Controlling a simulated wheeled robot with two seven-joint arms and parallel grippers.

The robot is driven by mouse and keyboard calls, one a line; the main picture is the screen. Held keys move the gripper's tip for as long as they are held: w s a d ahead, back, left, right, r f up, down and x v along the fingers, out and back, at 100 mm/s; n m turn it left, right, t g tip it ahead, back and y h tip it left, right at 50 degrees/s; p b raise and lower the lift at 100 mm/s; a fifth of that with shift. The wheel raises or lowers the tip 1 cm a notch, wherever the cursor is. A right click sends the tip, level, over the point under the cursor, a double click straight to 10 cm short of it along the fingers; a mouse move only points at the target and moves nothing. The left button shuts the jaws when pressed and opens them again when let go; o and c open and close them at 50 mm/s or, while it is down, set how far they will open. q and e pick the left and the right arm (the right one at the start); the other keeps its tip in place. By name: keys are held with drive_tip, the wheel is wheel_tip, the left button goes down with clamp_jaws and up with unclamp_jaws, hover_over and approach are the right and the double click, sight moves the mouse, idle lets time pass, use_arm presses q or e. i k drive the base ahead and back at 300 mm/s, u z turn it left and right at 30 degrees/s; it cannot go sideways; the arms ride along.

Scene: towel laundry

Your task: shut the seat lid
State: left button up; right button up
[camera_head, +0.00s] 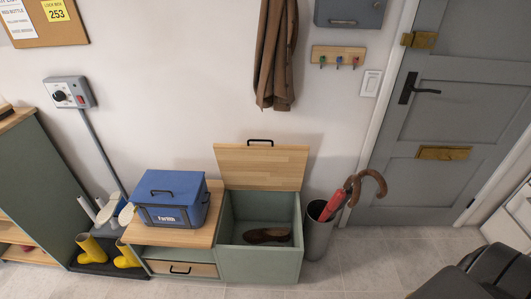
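The seat lid (262,167) is a light wooden panel. It stands open, raised at the back of the green seat box (258,265) near the wall. A black handle (260,142) is on its upper edge. The box is open on top, and a dark brown shoe (267,236) lies inside.
A blue lidded box (171,200) stands on the wooden bench top (205,232) just left of the opening. A grey umbrella stand (318,238) is close on the right. A brown coat (276,55) hangs above. Tiled floor (365,262) is clear before the door.

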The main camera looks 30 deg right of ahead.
sight(261, 167)
drive_tip(key=z, duration=0.4)
drive_tip(key=i, duration=1)
drive_tip(key=u, duration=0.35)
